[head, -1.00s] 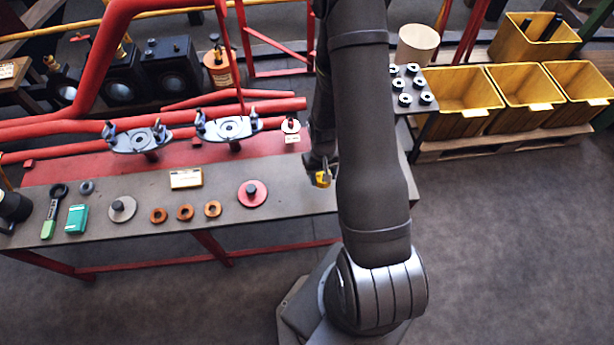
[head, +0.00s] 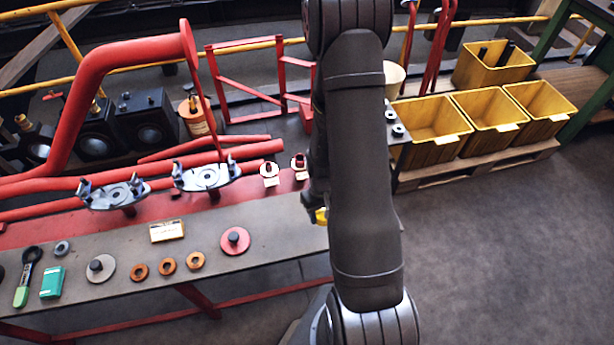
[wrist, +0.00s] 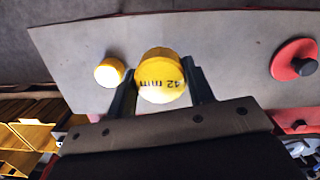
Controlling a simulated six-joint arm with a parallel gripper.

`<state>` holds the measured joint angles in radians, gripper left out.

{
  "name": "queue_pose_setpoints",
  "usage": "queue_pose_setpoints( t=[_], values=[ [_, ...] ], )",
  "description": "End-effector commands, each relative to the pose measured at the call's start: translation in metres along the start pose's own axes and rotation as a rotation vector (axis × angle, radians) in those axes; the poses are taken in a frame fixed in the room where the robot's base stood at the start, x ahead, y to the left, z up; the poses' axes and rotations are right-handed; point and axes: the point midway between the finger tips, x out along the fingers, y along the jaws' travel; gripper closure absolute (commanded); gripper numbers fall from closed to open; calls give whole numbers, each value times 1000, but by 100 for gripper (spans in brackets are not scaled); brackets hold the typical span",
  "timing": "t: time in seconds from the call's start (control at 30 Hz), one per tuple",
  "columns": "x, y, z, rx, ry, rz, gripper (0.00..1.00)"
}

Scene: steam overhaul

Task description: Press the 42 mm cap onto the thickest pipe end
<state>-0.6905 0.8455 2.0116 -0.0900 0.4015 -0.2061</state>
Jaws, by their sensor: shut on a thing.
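My gripper (wrist: 163,85) is shut on a yellow cap (wrist: 160,74) marked "42 mm" in the wrist view. The cap sits between the two dark fingers, above the grey bench. A smaller yellow cap (wrist: 109,72) shows left of it, apart from the fingers. In the head view my gripper (head: 316,208) is over the bench's right part, with yellow showing at its tip; my arm partly hides it. I cannot tell which pipe end is thickest.
The bench (head: 110,245) holds a red disc with a dark knob (head: 235,240), copper rings (head: 167,265) and two grey clamp fixtures (head: 207,176). Long red pipes (head: 230,155) lie behind. Yellow bins (head: 430,125) stand right. Grey floor (head: 500,250) is clear.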

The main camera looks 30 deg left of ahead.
Motion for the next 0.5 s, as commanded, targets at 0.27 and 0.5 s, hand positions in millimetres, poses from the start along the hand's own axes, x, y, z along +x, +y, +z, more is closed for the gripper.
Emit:
queue_pose_setpoints(
  t=[0.27,0.5],
  values=[
    [-7,18,-77,1,4,7,74],
    [-27,36,-164,3,2,8,74]
  ],
)
